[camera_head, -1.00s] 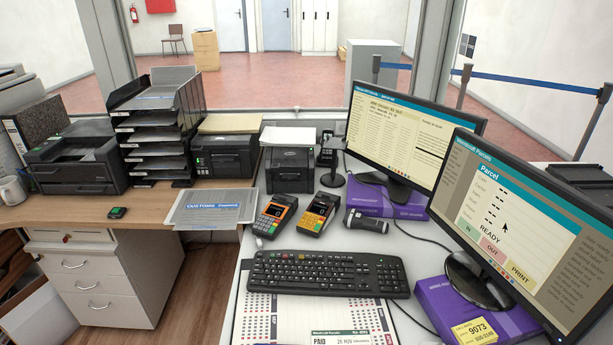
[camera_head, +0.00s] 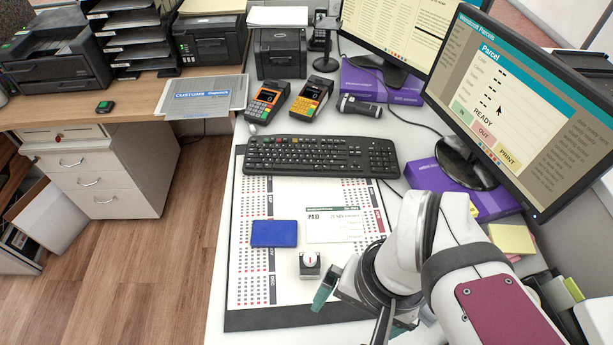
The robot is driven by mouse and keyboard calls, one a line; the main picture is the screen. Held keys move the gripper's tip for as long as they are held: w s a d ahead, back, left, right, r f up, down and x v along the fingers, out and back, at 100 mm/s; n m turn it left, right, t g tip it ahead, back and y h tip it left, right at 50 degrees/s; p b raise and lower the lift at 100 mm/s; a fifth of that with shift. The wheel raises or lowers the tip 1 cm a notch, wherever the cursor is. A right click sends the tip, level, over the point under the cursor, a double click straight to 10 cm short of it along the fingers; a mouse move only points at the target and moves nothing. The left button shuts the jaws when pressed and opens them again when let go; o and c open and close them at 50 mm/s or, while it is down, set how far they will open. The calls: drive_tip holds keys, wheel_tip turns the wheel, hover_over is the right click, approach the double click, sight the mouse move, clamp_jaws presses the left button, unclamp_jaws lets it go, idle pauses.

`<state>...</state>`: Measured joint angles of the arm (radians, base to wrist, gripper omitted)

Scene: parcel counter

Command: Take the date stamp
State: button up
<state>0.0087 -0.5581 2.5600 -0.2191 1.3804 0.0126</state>
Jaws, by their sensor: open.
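A small stamp (camera_head: 309,265), probably the date stamp, stands on the calendar desk pad (camera_head: 252,292). It has a pale top with a red mark and a dark lower part. My gripper (camera_head: 350,318) is just right of it and nearer the front edge of the picture, with its jaws apart and nothing seen between them. A teal finger is close to the stamp but appears apart from it. The lower part of the gripper runs toward the picture's bottom edge.
A blue pad (camera_head: 274,233) and a "PAID" slip (camera_head: 334,225) lie behind the stamp. The keyboard (camera_head: 320,155) lies farther back. A monitor (camera_head: 505,105) and purple box (camera_head: 462,190) stand at right. The desk pad's lower left is clear.

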drive_tip(key=shift+c, duration=0.6)
drive_tip(key=n+h, duration=0.2)
drive_tip(key=n, duration=0.3)
hover_over(310, 262)
drive_tip(key=w, duration=0.2)
wheel_tip(310, 262, down, 4)
drive_tip(key=r, duration=0.1)
drive_tip(key=f, duration=1.6)
drive_tip(key=shift+s+f, duration=0.2)
drive_tip(key=shift+s, duration=0.15)
clamp_jaws()
